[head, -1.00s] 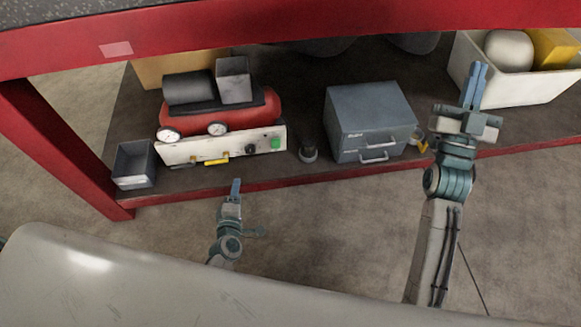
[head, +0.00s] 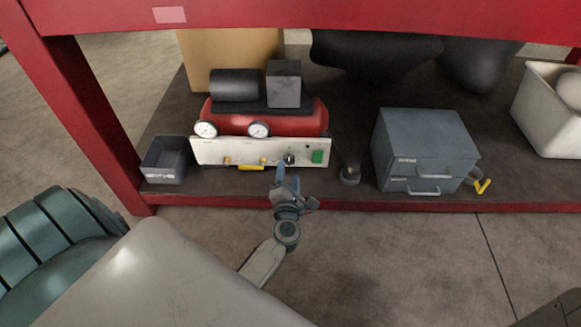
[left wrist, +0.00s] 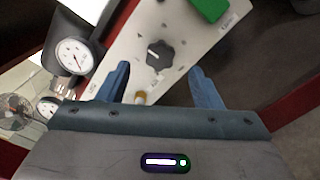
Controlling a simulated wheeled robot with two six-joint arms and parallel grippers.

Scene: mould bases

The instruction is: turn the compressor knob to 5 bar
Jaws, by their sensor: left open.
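The red compressor (head: 283,122) stands on the lower shelf with a pale front panel (head: 225,151). Its dark knob (head: 289,159) sits on the panel, left of a green switch (head: 319,156). In the left wrist view the black lobed knob (left wrist: 159,56) has a white mark and lies ahead of the fingers. My left gripper (head: 288,176) is open just in front of the panel; in the left wrist view its blue fingers (left wrist: 160,84) are apart, with the knob beyond their tips, not clasped. Two gauges show on the compressor, one large in the wrist view (left wrist: 70,56). My right gripper is out of view.
A small grey bin (head: 166,160) stands left of the compressor. The red table edge (head: 330,17) runs above, and a yellow handle (head: 251,168) is below the panel.

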